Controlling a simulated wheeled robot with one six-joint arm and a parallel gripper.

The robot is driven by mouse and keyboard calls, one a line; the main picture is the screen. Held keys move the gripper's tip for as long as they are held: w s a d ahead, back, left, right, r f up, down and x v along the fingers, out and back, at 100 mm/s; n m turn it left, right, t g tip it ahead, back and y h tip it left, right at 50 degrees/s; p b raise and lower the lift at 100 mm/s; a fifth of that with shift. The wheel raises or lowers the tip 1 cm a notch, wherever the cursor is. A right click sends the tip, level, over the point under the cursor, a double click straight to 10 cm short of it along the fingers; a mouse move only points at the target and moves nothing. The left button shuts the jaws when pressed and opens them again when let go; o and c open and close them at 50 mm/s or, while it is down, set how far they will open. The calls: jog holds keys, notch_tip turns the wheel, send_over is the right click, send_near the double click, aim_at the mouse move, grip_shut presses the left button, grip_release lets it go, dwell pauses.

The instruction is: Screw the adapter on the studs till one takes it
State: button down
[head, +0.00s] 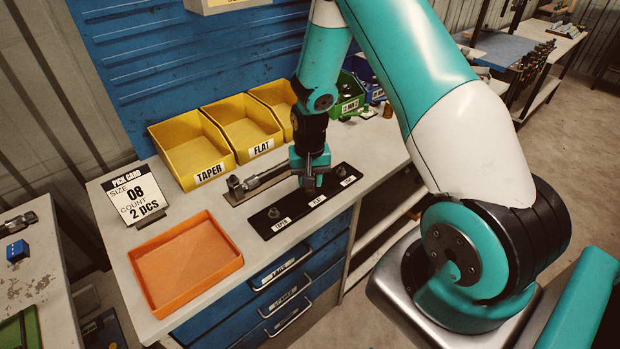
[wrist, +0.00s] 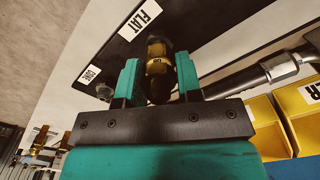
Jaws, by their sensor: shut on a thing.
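The black stud plate (head: 258,220) lies on the bench, with labels that read TAPER, FLAT and CONE. The taper stud (head: 273,213) and the cone stud (head: 341,171) stand bare. My gripper (head: 309,183) points down over the middle of the plate, at the FLAT place, and hides that stud in the head view. In the wrist view my gripper (wrist: 158,82) is shut on a brass adapter (wrist: 157,66), held between its teal fingers. The adapter is beside the FLAT label (wrist: 140,17). I cannot tell whether it is threaded on the stud.
Yellow bins marked TAPER (head: 190,150) and FLAT (head: 243,126) stand behind, with another yellow and a green bin (head: 349,95) further right. An orange tray (head: 185,262) and a pick card (head: 135,196) reading size 08, 2 pcs are left. A metal hose fitting (head: 257,181) lies behind the plate.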

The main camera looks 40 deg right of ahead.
jog(key=shift+r+p, duration=3)
jog(key=shift+r, duration=1.05)
jog(key=shift+f, duration=0.1)
